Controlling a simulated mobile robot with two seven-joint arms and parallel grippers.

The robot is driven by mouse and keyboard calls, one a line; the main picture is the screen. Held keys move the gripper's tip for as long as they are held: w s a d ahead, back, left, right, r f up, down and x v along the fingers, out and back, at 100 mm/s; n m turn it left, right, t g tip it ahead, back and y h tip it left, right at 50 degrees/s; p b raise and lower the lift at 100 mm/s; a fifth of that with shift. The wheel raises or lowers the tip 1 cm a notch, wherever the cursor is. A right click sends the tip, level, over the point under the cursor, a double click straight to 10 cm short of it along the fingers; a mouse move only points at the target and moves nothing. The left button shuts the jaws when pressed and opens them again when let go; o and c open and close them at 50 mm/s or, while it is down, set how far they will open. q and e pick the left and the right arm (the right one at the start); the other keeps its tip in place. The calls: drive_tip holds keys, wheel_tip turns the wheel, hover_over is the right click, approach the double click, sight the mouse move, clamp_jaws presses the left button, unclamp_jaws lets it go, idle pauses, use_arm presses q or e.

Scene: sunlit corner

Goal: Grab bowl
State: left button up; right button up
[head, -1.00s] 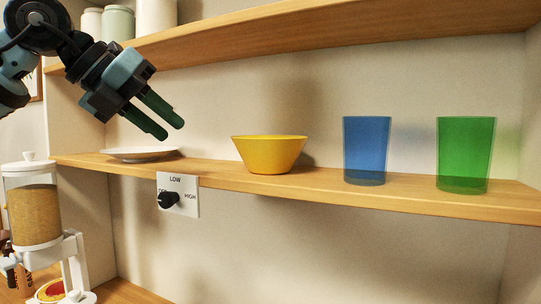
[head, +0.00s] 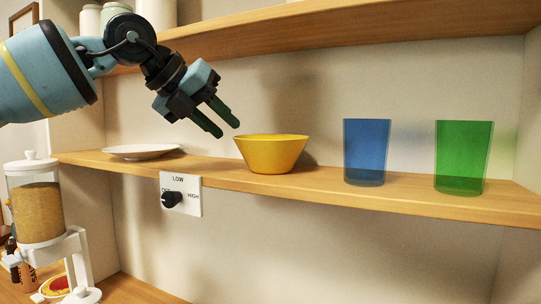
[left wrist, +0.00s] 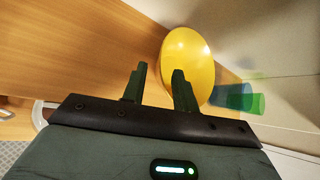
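A yellow bowl (head: 271,155) stands upright on the middle wooden shelf in the head view. My left gripper (head: 229,130) is just left of the bowl and a little above its rim, fingers pointing down and right. Its two green fingers are apart with nothing between them. In the left wrist view the bowl (left wrist: 188,62) lies beyond the fingertips (left wrist: 158,68), mostly to the right, with the right fingertip overlapping its edge in the picture. I see no clear contact. My right gripper is in neither view.
The middle shelf (head: 220,176) also holds a white plate (head: 142,152) at left, a blue cup (head: 366,152) and a green cup (head: 462,157) at right. An upper shelf (head: 330,32) runs above. A cereal dispenser (head: 38,205) stands lower left.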

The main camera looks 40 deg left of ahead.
use_arm(q)
drive_tip(key=x, duration=0.5)
drive_tip(key=shift+w, duration=0.4)
drive_tip(key=shift+d, duration=0.1)
clamp_jaws()
